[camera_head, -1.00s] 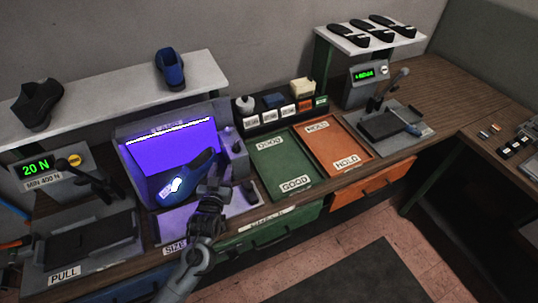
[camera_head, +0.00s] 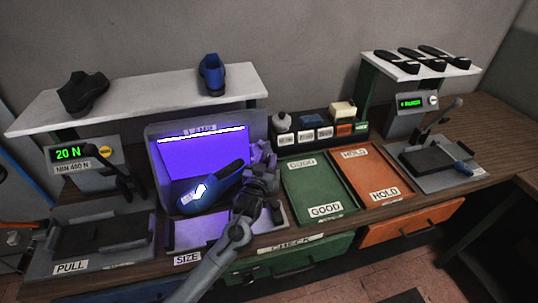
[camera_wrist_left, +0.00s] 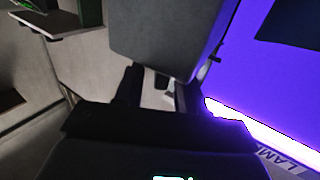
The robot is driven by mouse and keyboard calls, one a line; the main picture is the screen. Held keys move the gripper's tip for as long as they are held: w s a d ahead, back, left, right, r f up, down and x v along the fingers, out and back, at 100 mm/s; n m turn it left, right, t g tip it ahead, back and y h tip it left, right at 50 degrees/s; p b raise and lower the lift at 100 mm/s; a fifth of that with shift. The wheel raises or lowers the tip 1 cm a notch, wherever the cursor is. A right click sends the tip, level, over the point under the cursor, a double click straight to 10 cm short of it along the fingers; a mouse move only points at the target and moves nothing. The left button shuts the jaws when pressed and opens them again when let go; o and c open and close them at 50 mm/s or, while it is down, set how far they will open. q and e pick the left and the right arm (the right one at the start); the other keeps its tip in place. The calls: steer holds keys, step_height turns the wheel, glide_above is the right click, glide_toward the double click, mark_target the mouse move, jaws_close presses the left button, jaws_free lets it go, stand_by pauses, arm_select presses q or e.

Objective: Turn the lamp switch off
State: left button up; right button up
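The lamp booth (camera_head: 207,154) glows purple, so the lamp is lit. A blue shoe (camera_head: 225,186) with a bright white patch lies inside it. My left gripper (camera_head: 264,158) is at the booth's right side, in front of the grey box there, and hides most of that box and the switch. In the left wrist view the grey box (camera_wrist_left: 165,35) fills the top middle, just beyond the fingers. The two fingers (camera_wrist_left: 160,92) stand apart. A small dark piece shows between them; I cannot tell whether it is the switch. My right gripper is not in view.
A green tray (camera_head: 314,180) and an orange tray (camera_head: 370,175) lie right of the booth. A rack of small containers (camera_head: 318,132) stands behind them. A shelf (camera_head: 150,98) with shoes is above the booth. A press (camera_head: 98,240) stands at the left.

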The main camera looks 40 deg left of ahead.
arm_select(q)
steer(key=shift+x, duration=1.6)
jaws_close()
